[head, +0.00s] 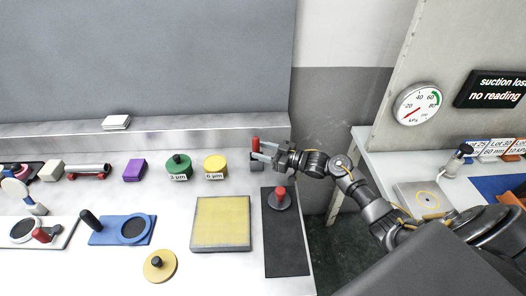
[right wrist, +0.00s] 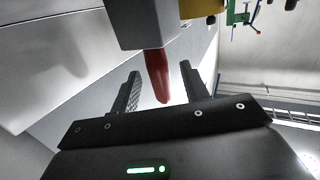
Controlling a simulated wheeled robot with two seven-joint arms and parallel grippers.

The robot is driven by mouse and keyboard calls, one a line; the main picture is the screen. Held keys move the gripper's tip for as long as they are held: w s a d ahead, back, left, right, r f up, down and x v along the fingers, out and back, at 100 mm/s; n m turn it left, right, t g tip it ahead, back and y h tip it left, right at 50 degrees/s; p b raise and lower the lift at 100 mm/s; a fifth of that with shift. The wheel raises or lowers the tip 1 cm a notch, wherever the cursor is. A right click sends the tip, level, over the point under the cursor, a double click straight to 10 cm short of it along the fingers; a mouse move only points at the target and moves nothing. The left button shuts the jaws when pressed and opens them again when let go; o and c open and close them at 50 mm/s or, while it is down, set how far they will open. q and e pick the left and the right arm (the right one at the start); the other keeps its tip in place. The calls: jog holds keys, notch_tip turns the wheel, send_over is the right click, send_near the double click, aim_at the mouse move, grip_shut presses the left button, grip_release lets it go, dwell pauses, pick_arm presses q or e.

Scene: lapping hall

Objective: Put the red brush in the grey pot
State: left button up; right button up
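The red brush (head: 255,144) stands upright at the back right of the bench, its lower end in the small grey pot (head: 257,164). In the right wrist view the red brush (right wrist: 158,76) sticks out of the grey pot (right wrist: 145,22). My right gripper (head: 264,152) is at the brush, just above the pot. In the right wrist view its two fingers (right wrist: 160,88) are apart, one on each side of the brush, with gaps showing. The brush's lower end is hidden inside the pot. My left gripper is not in view.
A dark mat (head: 285,250) with a red-handled grey disc (head: 280,199) lies in front of the pot. Left are a yellow plate (head: 221,224), yellow (head: 215,167) and green (head: 178,167) round pieces and a purple block (head: 134,170). A gap separates the right bench.

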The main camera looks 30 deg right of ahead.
jog(key=shift+s+a+f, duration=0.15)
jog(key=shift+f, duration=0.25)
jog(key=shift+s+a+f, duration=0.15)
jog(key=shift+f, duration=0.25)
jog(key=shift+d+r+p, duration=0.15)
jog(key=shift+r+p, duration=0.35)
jog(key=b+v, duration=0.1)
jog(key=v, duration=0.9)
jog(key=shift+w+d+r+b, duration=0.2)
jog(key=shift+d+b, duration=0.15)
jog(key=shift+v, duration=0.8)
jog(key=shift+a+r, duration=0.1)
jog(key=shift+r, duration=0.1)
